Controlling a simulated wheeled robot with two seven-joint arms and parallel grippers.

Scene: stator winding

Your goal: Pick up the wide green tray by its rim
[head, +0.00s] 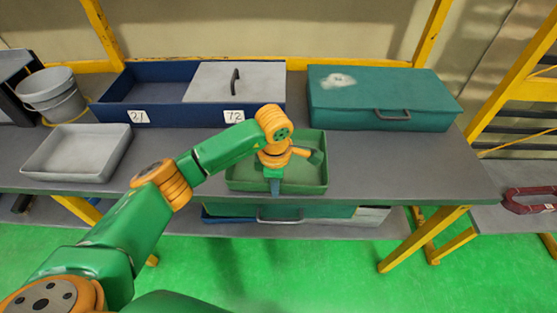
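The wide green tray (308,178) sits on the grey bench top near its front edge, in the middle of the head view. My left arm reaches in from the left, and its gripper (275,186) points down over the near side of the tray. One narrow dark finger shows at the tray's front rim. The wrist hides part of the tray's floor and back rim. I cannot tell whether the fingers are apart or closed on the rim. My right gripper is not in view.
A blue box (155,95) with a grey lid stands behind the tray, and a green lidded case (385,98) stands at the back right. A grey tray (78,153) and grey buckets (48,92) are at the left. The bench top right of the tray is clear.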

